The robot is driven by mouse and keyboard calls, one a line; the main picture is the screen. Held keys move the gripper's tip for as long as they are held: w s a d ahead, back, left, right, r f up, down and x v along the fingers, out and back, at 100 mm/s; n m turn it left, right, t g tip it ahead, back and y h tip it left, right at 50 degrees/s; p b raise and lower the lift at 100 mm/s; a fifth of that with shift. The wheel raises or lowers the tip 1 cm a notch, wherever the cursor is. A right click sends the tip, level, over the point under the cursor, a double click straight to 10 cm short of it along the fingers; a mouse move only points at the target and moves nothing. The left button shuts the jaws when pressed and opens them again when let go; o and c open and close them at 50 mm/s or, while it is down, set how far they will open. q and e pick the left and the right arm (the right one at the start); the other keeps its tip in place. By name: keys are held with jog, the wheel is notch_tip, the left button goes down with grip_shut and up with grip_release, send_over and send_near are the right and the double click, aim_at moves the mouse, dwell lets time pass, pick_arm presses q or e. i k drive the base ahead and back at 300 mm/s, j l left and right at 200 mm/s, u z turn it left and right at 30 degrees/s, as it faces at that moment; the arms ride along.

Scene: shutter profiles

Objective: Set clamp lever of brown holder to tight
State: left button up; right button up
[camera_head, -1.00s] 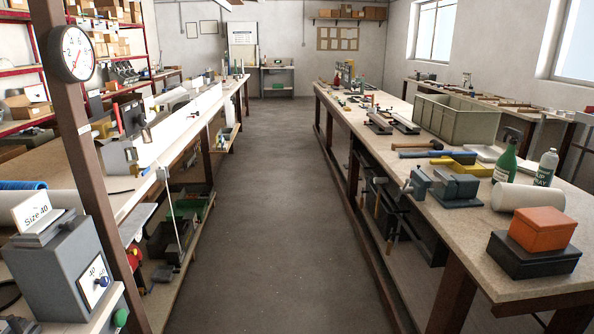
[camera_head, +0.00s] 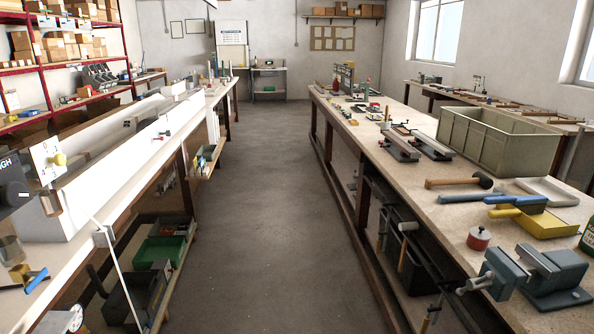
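Neither of my grippers shows in the head view. I cannot pick out a brown holder or its clamp lever with certainty; small items stand far down both benches, too small to tell apart. The long right bench (camera_head: 405,180) carries tools and fixtures. The left bench (camera_head: 75,265) carries a long white channel (camera_head: 125,165) along its length.
A clear floor aisle (camera_head: 270,200) runs between the benches to the back wall. A blue-grey vise (camera_head: 555,270) stands at the right bench's near end, with a mallet (camera_head: 455,183) and a large grey-green crate (camera_head: 500,140) behind it. Red shelves (camera_head: 40,75) hold boxes at left.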

aim_at(399, 150)
jog(key=i+z, duration=0.25)
jog(key=i, duration=0.25)
jog(key=i+j+z, duration=0.25)
jog(key=i, duration=0.2)
jog(key=i+j+z, duration=0.25)
jog(key=i, duration=0.2)
jog(key=i+j+z, duration=0.25)
jog(key=i, duration=0.2)
jog(key=i+u, duration=0.25)
jog(key=i, duration=1.35)
